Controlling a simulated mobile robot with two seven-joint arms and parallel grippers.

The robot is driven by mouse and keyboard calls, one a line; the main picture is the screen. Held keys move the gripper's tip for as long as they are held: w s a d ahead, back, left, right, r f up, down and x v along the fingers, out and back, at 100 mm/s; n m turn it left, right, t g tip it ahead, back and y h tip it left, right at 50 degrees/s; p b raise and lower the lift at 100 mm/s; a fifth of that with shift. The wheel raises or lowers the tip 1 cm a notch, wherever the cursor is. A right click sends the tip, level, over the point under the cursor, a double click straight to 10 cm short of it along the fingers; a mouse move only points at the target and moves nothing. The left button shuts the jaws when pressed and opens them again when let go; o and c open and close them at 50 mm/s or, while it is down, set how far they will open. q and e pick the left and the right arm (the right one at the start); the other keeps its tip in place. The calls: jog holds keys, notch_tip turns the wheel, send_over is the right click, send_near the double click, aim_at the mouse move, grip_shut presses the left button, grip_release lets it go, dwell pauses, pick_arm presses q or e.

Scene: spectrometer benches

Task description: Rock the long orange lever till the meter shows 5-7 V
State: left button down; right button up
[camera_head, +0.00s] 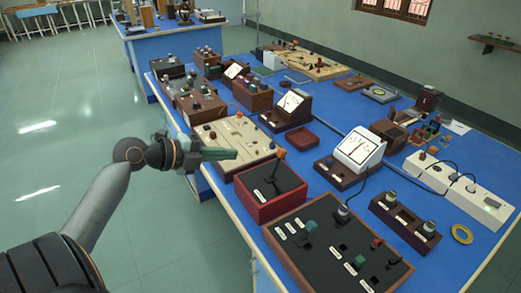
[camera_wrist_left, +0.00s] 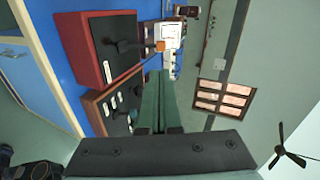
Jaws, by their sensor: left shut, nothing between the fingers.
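The long lever, a dark shaft with an orange knob (camera_head: 281,153), rises from the dark top of a red box (camera_head: 272,209) near the table's front edge. It leans a little to the right in the head view. The knob also shows in the left wrist view (camera_wrist_left: 160,46), as does the box (camera_wrist_left: 88,48). My left gripper (camera_head: 236,154) has green fingers, is shut and empty, and points at the lever from the left, apart from the knob. A white-faced meter (camera_head: 359,147) stands right of the box; its reading is too small to tell. My right gripper is out of view.
A dark switch panel with a wooden frame (camera_head: 294,268) lies in front of the red box. A cream board (camera_head: 218,138) sits just behind it, below my left gripper. More meters (camera_head: 291,101) and boxes crowd the blue table. Open floor lies left.

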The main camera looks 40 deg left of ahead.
aim_at(279, 153)
pick_arm(q)
jog(key=shift+m, duration=0.5)
jog(key=p+x, duration=0.3)
jog(key=x, duration=1)
jog(key=shift+w+d, duration=0.15)
jog(key=shift+w, duration=0.05)
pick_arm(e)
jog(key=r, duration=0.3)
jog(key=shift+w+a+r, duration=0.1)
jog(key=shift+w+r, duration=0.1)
pick_arm(q)
jog(key=b, duration=0.1)
jog(key=w+b, duration=0.1)
jog(key=b, duration=0.1)
jog(key=shift+d+f, duration=0.1)
jog(key=shift+f, duration=0.1)
jog(key=shift+w+d+r+b, duration=0.1)
jog(key=shift+b, duration=0.4)
jog(key=shift+r, duration=0.1)
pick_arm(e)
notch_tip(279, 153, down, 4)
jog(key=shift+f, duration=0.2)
